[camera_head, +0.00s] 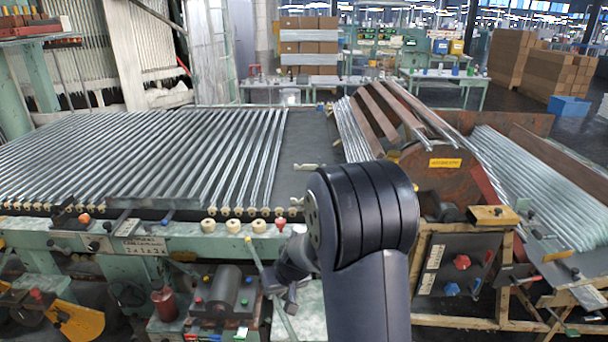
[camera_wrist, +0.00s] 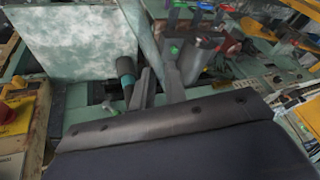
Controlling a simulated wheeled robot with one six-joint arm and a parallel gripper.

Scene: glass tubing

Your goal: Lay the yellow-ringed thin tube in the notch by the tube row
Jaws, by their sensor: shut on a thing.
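A thin pale-green tube with a yellow ring at its upper end (camera_head: 249,241) slants down over the front of the machine in the head view. My gripper (camera_head: 287,288) is shut on this tube, below the ringed end and in front of the bed. In the wrist view the tube (camera_wrist: 143,28) runs from the top edge down to my gripper (camera_wrist: 160,82). The tube row (camera_head: 190,150) covers the left and middle of the bed. I cannot pick out the notch clearly. My own arm hides part of the bed's front right.
A bare dark strip of bed (camera_head: 305,150) lies right of the tube row. A rusty machine (camera_head: 440,175) with sloping tubes stands to the right.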

